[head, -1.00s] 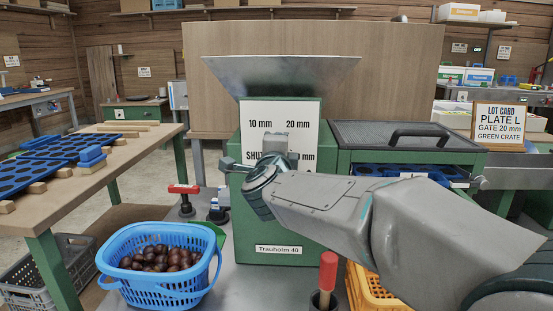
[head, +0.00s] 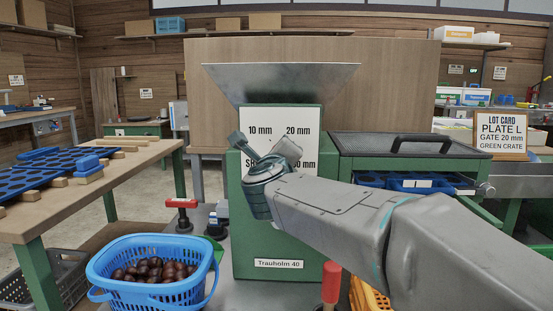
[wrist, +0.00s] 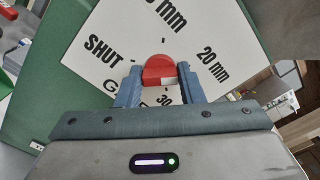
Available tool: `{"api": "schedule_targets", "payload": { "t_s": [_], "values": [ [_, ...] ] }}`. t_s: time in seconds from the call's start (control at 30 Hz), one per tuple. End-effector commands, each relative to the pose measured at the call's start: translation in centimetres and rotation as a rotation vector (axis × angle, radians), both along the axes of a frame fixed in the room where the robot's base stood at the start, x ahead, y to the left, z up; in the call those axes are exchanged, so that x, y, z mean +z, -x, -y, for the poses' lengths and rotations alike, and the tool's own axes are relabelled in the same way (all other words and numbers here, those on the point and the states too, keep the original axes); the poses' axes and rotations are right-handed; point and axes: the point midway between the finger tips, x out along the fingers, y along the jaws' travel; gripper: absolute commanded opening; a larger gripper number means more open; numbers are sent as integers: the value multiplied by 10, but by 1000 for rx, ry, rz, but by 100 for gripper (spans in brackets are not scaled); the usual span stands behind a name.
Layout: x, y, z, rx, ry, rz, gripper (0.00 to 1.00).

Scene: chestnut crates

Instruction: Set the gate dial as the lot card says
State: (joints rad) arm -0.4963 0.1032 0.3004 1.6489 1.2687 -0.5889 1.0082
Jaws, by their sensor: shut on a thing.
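The gate dial is a red knob (wrist: 158,68) on a white face (wrist: 105,42) marked SHUT, 10 mm, 20 mm and 30 mm. My gripper (wrist: 159,84) is shut on the knob, one finger on each side. In the head view my gripper (head: 264,152) sits tilted in front of the dial face (head: 300,120) and hides the knob and part of the labels. I cannot tell which mark the knob points to. The lot card (head: 500,133) at the right reads PLATE L, GATE 20 mm, GREEN CRATE.
The green machine (head: 240,225) carries a metal hopper (head: 280,82). A blue basket (head: 110,292) of chestnuts stands at the front left, near a red-handled tool (head: 182,203). An orange crate (head: 372,298) and another red handle (head: 331,281) are at the front. A workbench (head: 150,155) stands left.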

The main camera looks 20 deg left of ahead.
Motion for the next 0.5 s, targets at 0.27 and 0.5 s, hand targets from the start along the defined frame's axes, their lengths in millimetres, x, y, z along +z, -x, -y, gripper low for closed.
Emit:
{"api": "schedule_targets", "payload": {
  "t_s": [0.27, 0.5],
  "values": [
    [-2, 0, -1, 3, -13, -6, 12],
    [-2, 0, -1, 2, -12, -7, 40]
  ]
}}
